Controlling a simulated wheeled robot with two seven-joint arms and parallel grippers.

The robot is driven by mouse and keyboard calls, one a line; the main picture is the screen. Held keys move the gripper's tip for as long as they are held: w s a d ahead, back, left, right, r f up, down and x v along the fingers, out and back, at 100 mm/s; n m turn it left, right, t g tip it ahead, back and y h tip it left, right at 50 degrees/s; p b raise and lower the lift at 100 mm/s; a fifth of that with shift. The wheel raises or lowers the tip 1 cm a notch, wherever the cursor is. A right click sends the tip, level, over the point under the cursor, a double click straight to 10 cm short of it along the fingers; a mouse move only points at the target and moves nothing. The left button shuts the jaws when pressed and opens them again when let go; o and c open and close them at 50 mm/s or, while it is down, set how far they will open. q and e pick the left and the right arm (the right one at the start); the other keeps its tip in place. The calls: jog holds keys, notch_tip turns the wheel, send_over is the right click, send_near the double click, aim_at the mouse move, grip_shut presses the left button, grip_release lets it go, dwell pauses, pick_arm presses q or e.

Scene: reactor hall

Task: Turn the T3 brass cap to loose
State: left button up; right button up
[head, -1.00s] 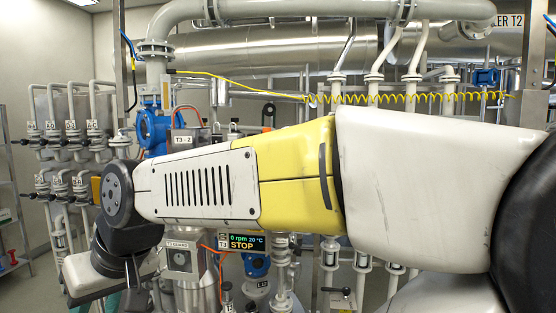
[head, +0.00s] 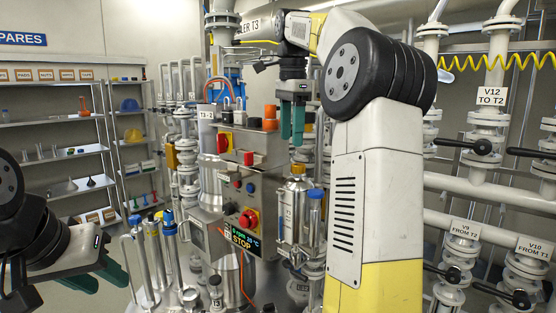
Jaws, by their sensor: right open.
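A steel vessel labelled T3 (head: 289,216) stands upright right of the control box in the head view. A small yellow-brass cap (head: 297,169) sits on its top; its turn position is too small to read. My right gripper (head: 291,138) has green fingers that point down above this cap, with a gap between them and it. It is open and empty. My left gripper (head: 100,277) is at the lower left, far from the cap. Its green fingers look apart, with nothing between them.
A control box (head: 243,205) with a red knob and a STOP display stands left of the vessel. A blue-capped cylinder (head: 315,207) is close on its right. Tall steel tubes (head: 150,255) stand near my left gripper. Valves and pipes (head: 480,200) fill the right; shelves (head: 60,120) stand at the back left.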

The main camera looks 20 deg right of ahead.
aim_at(298, 164)
jog(key=shift+w+d+m, duration=0.25)
jog(key=shift+d+m, duration=0.1)
jog(key=shift+d, duration=0.1)
jog(key=shift+w+d+m, duration=0.2)
jog(key=shift+d+m, duration=0.15)
jog(key=shift+d, duration=0.1)
jog(key=shift+w+d+m+g, duration=0.2)
jog(key=shift+d+m+g, duration=0.1)
jog(key=shift+d+m, duration=0.15)
notch_tip(298, 164, down, 8)
jog(key=shift+a+r, duration=0.1)
jog(key=shift+r, duration=0.1)
grip_shut()
